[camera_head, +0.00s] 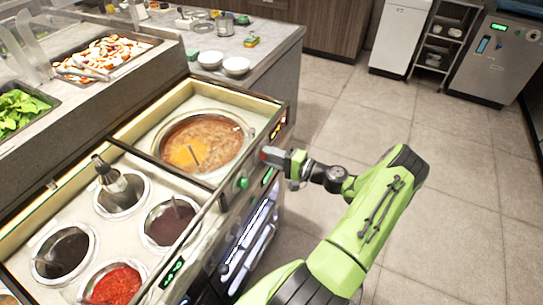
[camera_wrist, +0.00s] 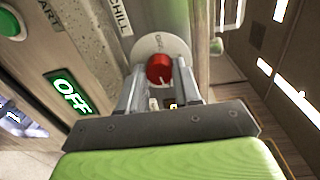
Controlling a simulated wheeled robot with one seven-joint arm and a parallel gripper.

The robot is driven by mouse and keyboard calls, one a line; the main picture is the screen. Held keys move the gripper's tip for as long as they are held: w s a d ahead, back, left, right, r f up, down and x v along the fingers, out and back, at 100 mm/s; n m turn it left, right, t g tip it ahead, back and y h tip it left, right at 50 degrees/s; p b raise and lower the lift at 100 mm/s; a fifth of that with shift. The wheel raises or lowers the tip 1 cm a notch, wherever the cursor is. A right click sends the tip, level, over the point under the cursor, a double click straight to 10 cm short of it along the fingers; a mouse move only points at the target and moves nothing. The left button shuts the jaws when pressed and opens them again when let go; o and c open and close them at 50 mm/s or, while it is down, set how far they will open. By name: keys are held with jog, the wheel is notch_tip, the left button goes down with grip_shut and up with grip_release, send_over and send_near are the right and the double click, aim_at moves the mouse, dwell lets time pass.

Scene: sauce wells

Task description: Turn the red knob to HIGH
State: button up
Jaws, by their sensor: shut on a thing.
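The red knob (camera_wrist: 160,68) sits on a round pale dial plate (camera_wrist: 150,45) on the counter's front panel. My gripper (camera_wrist: 159,84) is shut on it, with one finger on each side. A small pale mark shows on the knob's lower edge; the dial lettering is mostly hidden or too small to read. In the head view, my gripper (camera_head: 272,158) is at the front panel beside the soup well, and a bit of red shows at its tip.
A green-lit OFF display (camera_wrist: 70,97) and a green button (camera_wrist: 10,24) are left of the knob. A soup well (camera_head: 203,143) and several sauce wells (camera_head: 122,192) sit in the counter top. The floor (camera_head: 440,230) at the right is clear.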

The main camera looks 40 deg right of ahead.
jog(key=o, duration=1.1)
jog(key=shift+c, duration=0.2)
jog(key=f+p+v, duration=0.1)
jog(key=v, duration=1.4)
jog(key=shift+s+d+r, duration=0.2)
jog(key=shift+s+r, duration=0.15)
jog(key=shift+r, duration=0.05)
